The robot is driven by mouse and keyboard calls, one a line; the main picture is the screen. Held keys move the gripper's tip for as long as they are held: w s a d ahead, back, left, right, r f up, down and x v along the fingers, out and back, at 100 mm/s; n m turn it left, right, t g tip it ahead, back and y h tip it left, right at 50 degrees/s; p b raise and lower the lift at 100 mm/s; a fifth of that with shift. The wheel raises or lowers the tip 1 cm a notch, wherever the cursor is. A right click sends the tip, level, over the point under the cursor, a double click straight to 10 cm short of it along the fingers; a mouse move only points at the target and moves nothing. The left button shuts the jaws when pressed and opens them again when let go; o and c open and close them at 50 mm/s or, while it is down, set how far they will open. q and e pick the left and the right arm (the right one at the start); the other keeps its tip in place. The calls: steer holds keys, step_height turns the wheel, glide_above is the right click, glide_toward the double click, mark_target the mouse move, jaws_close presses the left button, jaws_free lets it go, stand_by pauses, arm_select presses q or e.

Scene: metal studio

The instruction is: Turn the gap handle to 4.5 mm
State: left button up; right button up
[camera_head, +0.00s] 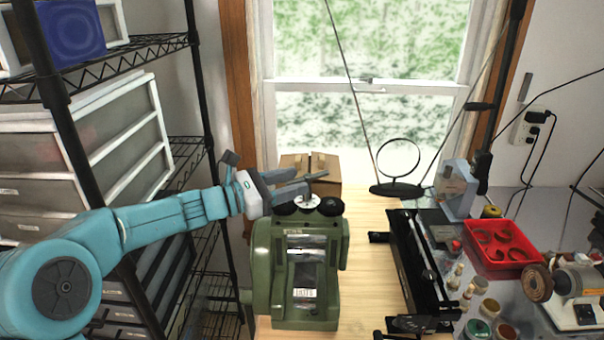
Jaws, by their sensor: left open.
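A green machine (268,267) with shiny rollers stands on the wooden bench, and it looks like a rolling mill. Dark round knobs (330,206) and a light metal disc (308,201) sit at its top back. A grey bar lies among my fingers there; I cannot tell whether it is the gap handle. No gap reading is legible. My left gripper (299,182) comes in from the left, open, with its fingers at the top back of the machine, just above the disc. I cannot tell whether the fingers touch anything. My right gripper is not in view.
A cardboard box (327,178) stands behind the machine. A black metal device (412,262) lies to its right, then a red tray (499,246), jars and a small grinder (575,290). A wire shelf (118,68) with drawers stands left. Bare wood (372,290) lies right of the machine.

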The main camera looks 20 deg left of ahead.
mark_target(303, 178)
arm_select(q)
steer(key=shift+x, duration=1.55)
steer(key=shift+s, duration=0.1)
steer(key=shift+d, duration=0.1)
jaws_close()
steer(key=shift+r+p, duration=0.1)
steer(key=shift+p, duration=0.3)
